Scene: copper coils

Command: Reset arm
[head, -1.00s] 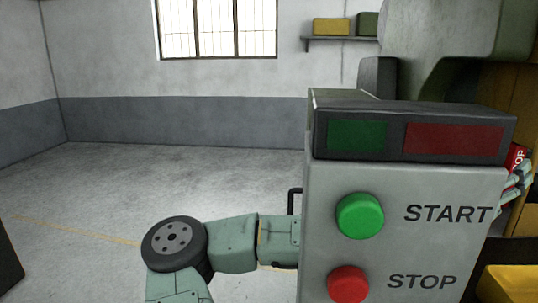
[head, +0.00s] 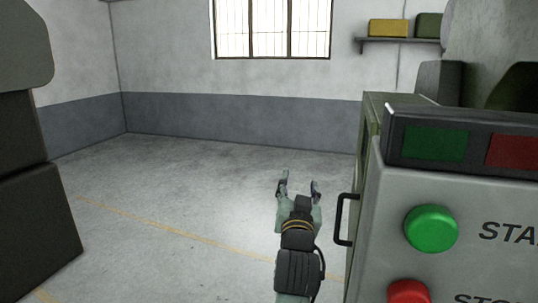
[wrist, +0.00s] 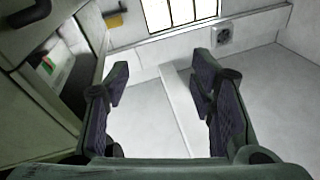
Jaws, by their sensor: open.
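My gripper (head: 298,187) is open and empty in the head view, raised in front of the bare floor, just left of the control box. Its two fingers stand apart and point away toward the back wall. In the wrist view my gripper (wrist: 160,90) also shows open, with nothing between the fingers. The lower part of my arm is cut off by the bottom edge of the head view.
The control box (head: 455,265) with a green START button (head: 431,229) and a red STOP button (head: 408,292) fills the right side. A black handle (head: 341,218) sticks out beside it. A dark block (head: 38,230) stands at left. The floor (head: 190,200) between is clear.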

